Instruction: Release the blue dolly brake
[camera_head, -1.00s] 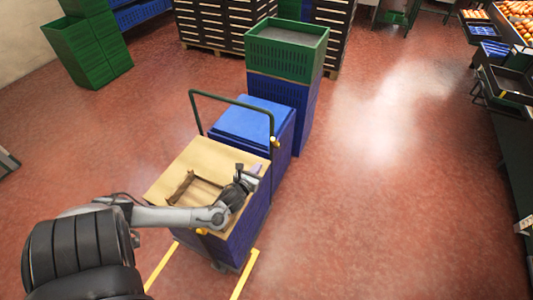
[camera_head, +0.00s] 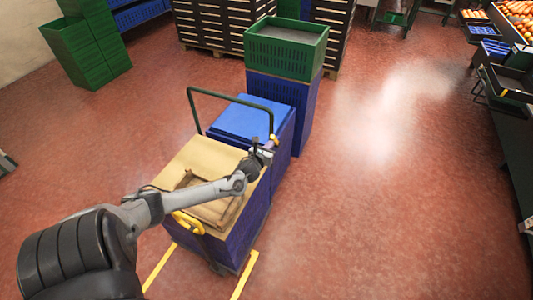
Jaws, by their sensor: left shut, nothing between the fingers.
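The blue load stands mid-floor: a blue crate stack with a tan top (camera_head: 205,152) in front and a blue-lidded stack (camera_head: 255,120) behind it. A dark green push handle (camera_head: 232,96) arches between them. A yellow piece (camera_head: 273,138) sits on the handle's right post. A yellow loop-shaped piece (camera_head: 188,223) shows at the front left of the tan top. My left gripper (camera_head: 268,149) is shut and empty, at or just beside the handle's right post, close below the yellow piece; contact cannot be told. The dolly base is mostly hidden, and I cannot make out the brake. My right gripper is out of view.
A green crate (camera_head: 286,50) tops a blue stack behind the load. Yellow floor lines (camera_head: 245,275) run by its front. Green bins (camera_head: 85,45) stand back left, dark crate stacks behind. Fruit displays (camera_head: 515,75) line the right. The red floor at right is clear.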

